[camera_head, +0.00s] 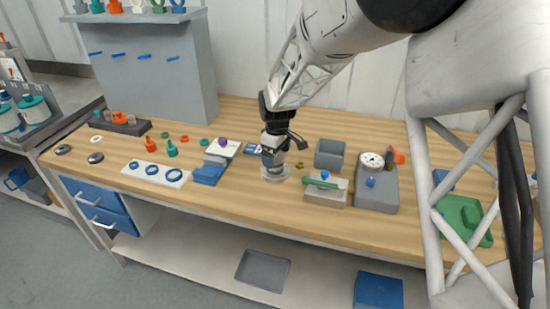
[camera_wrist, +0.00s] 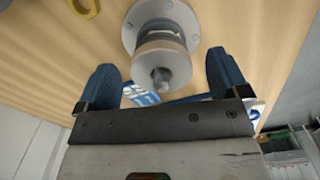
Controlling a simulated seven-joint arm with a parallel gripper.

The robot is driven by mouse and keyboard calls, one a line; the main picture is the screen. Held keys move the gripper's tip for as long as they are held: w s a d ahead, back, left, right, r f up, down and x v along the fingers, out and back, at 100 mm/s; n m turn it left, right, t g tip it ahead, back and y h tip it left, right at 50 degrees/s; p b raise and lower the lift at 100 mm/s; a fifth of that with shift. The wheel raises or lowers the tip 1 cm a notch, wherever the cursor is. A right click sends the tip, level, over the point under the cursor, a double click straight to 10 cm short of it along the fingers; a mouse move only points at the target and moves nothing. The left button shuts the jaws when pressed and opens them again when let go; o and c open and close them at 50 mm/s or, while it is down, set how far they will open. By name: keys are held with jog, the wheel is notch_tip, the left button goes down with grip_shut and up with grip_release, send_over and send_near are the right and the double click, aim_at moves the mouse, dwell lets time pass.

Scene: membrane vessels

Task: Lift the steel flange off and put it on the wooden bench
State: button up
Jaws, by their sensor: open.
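A grey metal assembly stands upright on the wooden bench (camera_head: 240,190), below my gripper. In the wrist view it has a broad round base with bolt holes (camera_wrist: 184,20) and a narrower round steel top piece (camera_wrist: 176,62) with a short central stub (camera_wrist: 161,78). I cannot tell for certain which disc is the steel flange. In the head view, my gripper hides the upper part, and the pale lower part (camera_head: 274,175) shows. My gripper (camera_wrist: 165,65) is open, its blue fingers on either side of the top piece with visible gaps.
Left of the assembly are blue blocks (camera_head: 208,175) and a white plate with blue rings (camera_head: 155,173). Bare wood shows along the front edge.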

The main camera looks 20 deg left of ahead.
aim_at(277, 158)
dwell(0.4)
jog(key=c, duration=1.1)
jog(key=shift+c, duration=0.2)
jog(key=shift+r, duration=0.15)
jog(key=shift+r, duration=1.45)
jog(key=shift+s+d+r, duration=0.15)
jog(key=shift+s+r, duration=0.1)
jog(key=s+d+r, duration=0.1)
jog(key=s+d, duration=0.6)
jog(key=s, duration=0.6)
jog(key=shift+s+d+r, duration=0.15)
jog(key=shift+s+d, duration=0.05)
jog(key=shift+d, duration=0.15)
jog(key=shift+r, duration=0.2)
jog(key=shift+r, duration=1.35)
